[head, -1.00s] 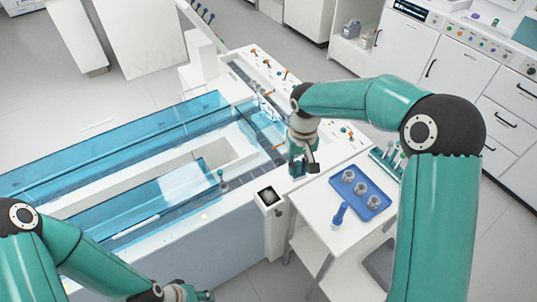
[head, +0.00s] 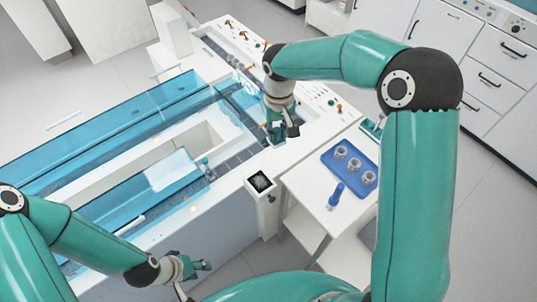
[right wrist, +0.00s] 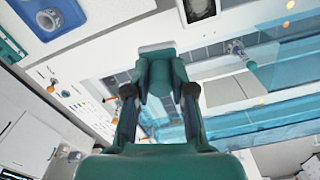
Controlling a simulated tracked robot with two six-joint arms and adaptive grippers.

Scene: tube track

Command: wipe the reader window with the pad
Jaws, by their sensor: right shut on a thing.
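The reader window is likely the dark square (head: 260,181) with a pale smudge on top of a white post at the front edge of the track. It also shows at the top of the right wrist view (right wrist: 200,8). My right gripper (head: 274,138) is over the track bench, behind and slightly right of the post, apart from the window. In the right wrist view its fingers (right wrist: 160,75) are shut on a pale, flat-edged piece (right wrist: 157,47), probably the pad, mostly hidden by the fingers. My left gripper (head: 202,266) is low in front of the bench; its jaw opening is unclear.
A blue tray (head: 327,156) with several round clear-grey pieces lies on a white side table (head: 300,190), beside a blue upright tool (head: 335,195). Blue transparent covers (head: 100,140) run along the track. Orange-topped knobs (head: 240,35) stand along the bench behind.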

